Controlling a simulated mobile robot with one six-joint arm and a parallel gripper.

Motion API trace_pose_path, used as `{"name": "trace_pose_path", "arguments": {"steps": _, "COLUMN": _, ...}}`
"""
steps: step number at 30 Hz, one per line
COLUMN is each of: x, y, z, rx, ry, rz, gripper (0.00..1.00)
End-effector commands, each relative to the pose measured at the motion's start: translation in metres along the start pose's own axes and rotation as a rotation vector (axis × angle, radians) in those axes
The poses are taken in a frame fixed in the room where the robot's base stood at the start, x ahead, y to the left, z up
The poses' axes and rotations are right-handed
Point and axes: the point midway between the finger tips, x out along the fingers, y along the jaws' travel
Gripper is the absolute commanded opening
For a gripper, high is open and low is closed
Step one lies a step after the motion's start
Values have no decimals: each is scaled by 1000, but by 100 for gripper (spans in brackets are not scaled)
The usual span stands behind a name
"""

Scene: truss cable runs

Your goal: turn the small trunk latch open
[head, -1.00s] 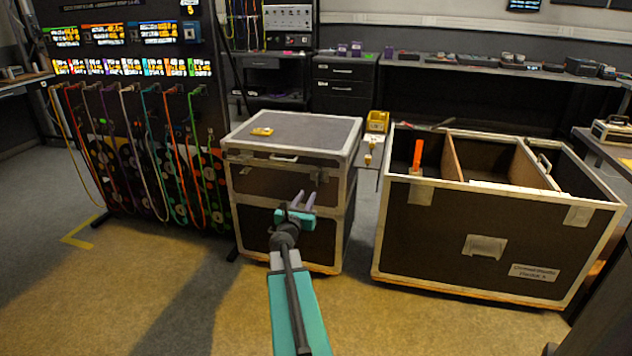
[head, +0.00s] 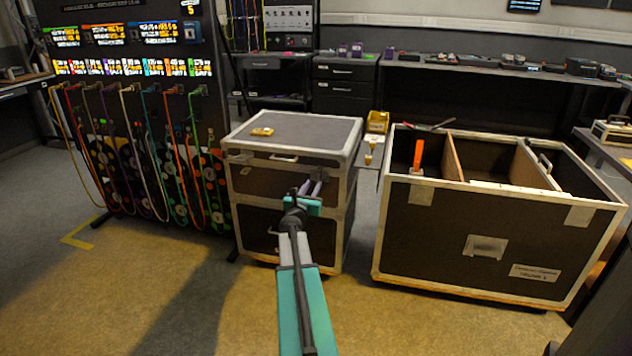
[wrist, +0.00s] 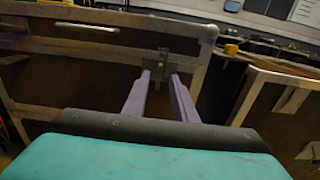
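The small trunk (head: 245,185) is a dark case with metal edging and a grey lid, standing in the middle of the head view. Its latch (wrist: 160,60) is a small grey metal piece on the front face, near the upper right corner. My gripper (head: 311,187) is in front of that face. In the wrist view my gripper (wrist: 159,74) has its two purple fingers apart, with the latch just beyond and between the tips. No contact is clear. In the head view the fingers partly cover the latch area.
A large open trunk (head: 430,240) with dividers and an orange-handled tool (head: 418,154) stands to the right. A cable rack (head: 130,130) stands to the left. A small yellow item (head: 262,132) lies on the small trunk's lid. Floor in front is clear.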

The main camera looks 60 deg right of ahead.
Motion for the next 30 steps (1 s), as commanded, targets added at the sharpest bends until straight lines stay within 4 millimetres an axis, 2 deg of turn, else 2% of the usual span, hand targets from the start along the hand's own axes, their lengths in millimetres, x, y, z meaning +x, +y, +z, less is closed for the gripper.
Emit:
{"name": "trace_pose_path", "arguments": {"steps": 15, "x": 48, "y": 0, "z": -1, "rx": 0, "ry": 0, "rz": -1, "gripper": 25}}
{"name": "trace_pose_path", "arguments": {"steps": 22, "x": 58, "y": 0, "z": 0, "rx": 0, "ry": 1, "rz": 0, "gripper": 25}}
{"name": "trace_pose_path", "arguments": {"steps": 30, "x": 58, "y": 0, "z": 0, "rx": 0, "ry": 1, "rz": 0, "gripper": 25}}
